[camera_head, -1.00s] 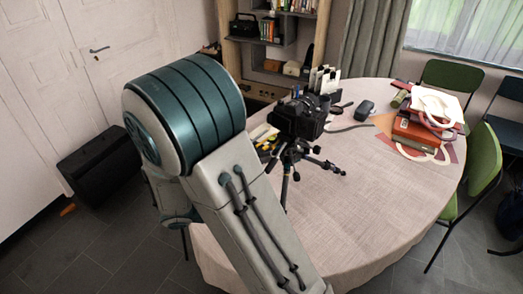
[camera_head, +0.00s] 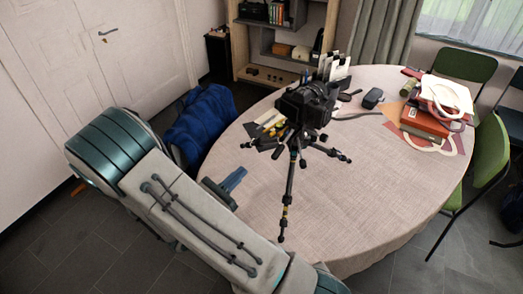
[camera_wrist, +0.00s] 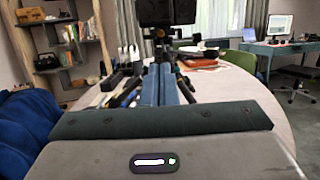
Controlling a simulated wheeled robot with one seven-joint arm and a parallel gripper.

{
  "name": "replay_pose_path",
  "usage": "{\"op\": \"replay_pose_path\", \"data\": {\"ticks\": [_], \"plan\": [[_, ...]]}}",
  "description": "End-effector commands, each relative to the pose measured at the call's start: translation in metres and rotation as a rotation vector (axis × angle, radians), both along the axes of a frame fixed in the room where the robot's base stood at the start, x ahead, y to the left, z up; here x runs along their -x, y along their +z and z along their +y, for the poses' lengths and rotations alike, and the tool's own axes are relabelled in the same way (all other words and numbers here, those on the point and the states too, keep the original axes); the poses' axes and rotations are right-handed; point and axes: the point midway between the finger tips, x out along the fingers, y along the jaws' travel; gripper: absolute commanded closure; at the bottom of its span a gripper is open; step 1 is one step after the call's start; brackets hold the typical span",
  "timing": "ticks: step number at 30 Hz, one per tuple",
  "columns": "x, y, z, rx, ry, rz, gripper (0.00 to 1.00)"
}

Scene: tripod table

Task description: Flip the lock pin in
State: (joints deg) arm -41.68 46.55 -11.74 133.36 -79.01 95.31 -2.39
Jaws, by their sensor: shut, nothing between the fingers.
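A black camera (camera_head: 306,103) sits on a small black tripod (camera_head: 291,170) whose legs are spread on the round table (camera_head: 370,190). The lock pin is too small to make out. My gripper (camera_head: 241,172) is at the table's left side, left of the tripod and apart from it. Its blue fingers are shut with nothing between them. In the wrist view, the fingers (camera_wrist: 162,70) point toward the tripod and hide much of it; the dark camera (camera_wrist: 166,12) shows above them at the top edge.
Pens and small items (camera_head: 268,124) lie left of the tripod. A dark mouse-like object (camera_head: 372,98) and a stack of red books (camera_head: 425,120) lie to the right. A blue bag (camera_head: 200,125) is beyond the table's left edge. The table's front right is clear.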

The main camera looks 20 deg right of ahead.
Motion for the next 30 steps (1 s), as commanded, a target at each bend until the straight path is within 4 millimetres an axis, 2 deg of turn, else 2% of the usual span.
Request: {"op": "replay_pose_path", "data": {"ticks": [5, 18, 24, 30], "plan": [[-0.007, 0.008, -0.022, 0.001, -0.006, -0.001, 1.0], [-0.04, 0.029, -0.102, 0.0, -0.006, 0.0, 1.0], [-0.048, 0.033, -0.12, 0.0, -0.002, 0.0, 1.0], [-0.05, 0.032, -0.124, -0.001, -0.002, -0.001, 1.0]]}}
